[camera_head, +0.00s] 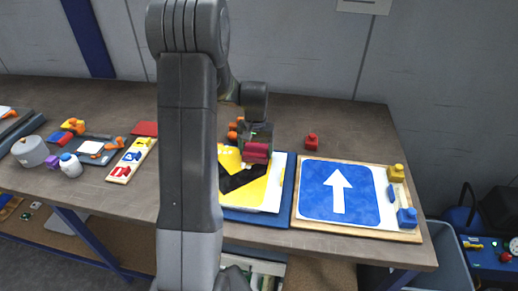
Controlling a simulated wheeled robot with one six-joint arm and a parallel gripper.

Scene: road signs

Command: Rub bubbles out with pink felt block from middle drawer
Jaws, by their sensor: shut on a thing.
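My gripper (258,146) is shut on the pink felt block (257,153), which looks dark pink. It is over the upper part of a yellow and black sign (265,187) on a blue board (289,180). I cannot tell whether the block touches the sign. My arm hides the left part of this sign. No bubbles can be made out at this size. Below the table's front edge, partly behind my arm, an open space with pale and green items (266,281) shows; I cannot tell if it is the middle drawer.
A blue arrow sign (360,194) on a wooden board lies to the right, with yellow (397,172) and blue (407,217) blocks at its edge. A red piece (312,141) stands behind. A pot (30,151), white bottle (70,165) and letter tray (121,172) are left.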

